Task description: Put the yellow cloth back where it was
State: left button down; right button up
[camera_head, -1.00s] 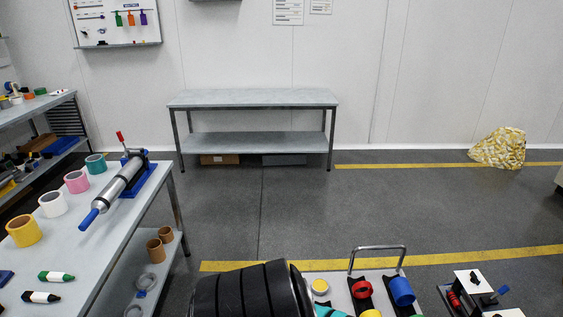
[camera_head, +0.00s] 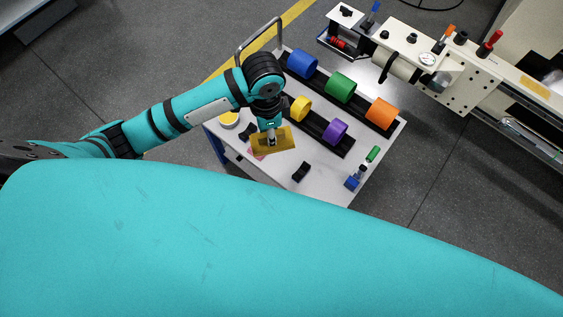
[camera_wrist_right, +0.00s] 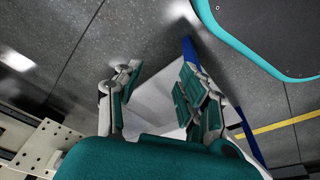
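The yellow cloth (camera_head: 286,144) is a small flat mustard-coloured piece over the left part of the white cart top in the head view. My left gripper (camera_head: 271,141) points down at its middle, and its narrow fingers look closed on it. Whether the cloth touches the cart top is hard to tell. My right gripper (camera_wrist_right: 155,95) shows in the right wrist view with its fingers spread apart and nothing between them. In the head view a big teal arm part of mine fills the bottom and hides what lies there.
The cart (camera_head: 333,191) carries blue (camera_head: 302,64), green (camera_head: 340,87), orange (camera_head: 382,111), yellow (camera_head: 301,108) and purple (camera_head: 335,132) rolls in black holders. A pink piece (camera_head: 257,155) is partly hidden beside the cloth. A cream machine (camera_head: 470,75) stands at the upper right.

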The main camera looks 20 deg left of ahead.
pick_arm(q)
jog(key=w+f+m+b, duration=0.2)
jog(key=f+m+b, duration=0.1)
jog(key=f, duration=0.4)
jog(key=w+d+f+m+b, duration=0.1)
jog(key=f+m+b, duration=0.2)
jog(key=f+b, duration=0.3)
jog(key=w+d+f+m+b, duration=0.1)
jog(key=f+m+b, duration=0.3)
jog(key=f, duration=0.4)
jog(key=shift+w+f+b, duration=0.35)
jog(key=shift+w+b, duration=0.1)
jog(key=shift+w, duration=0.4)
notch_tip(320, 180, down, 2)
jog(key=shift+w+f+b, duration=0.1)
jog(key=shift+f+b, duration=0.05)
jog(key=shift+b, duration=0.2)
pick_arm(e)
jog(key=w+r+t, duration=0.3)
jog(key=w+r, duration=0.2)
jog(key=r, duration=0.6)
jog(key=shift+w+a+t+y, duration=0.25)
jog(key=shift+a+t+y, duration=0.05)
jog(key=shift+a, duration=0.15)
pick_arm(q)
jog(key=shift+f, duration=0.15)
jog(key=c, duration=1.3)
grip_release()
jog(key=shift+o, duration=0.2)
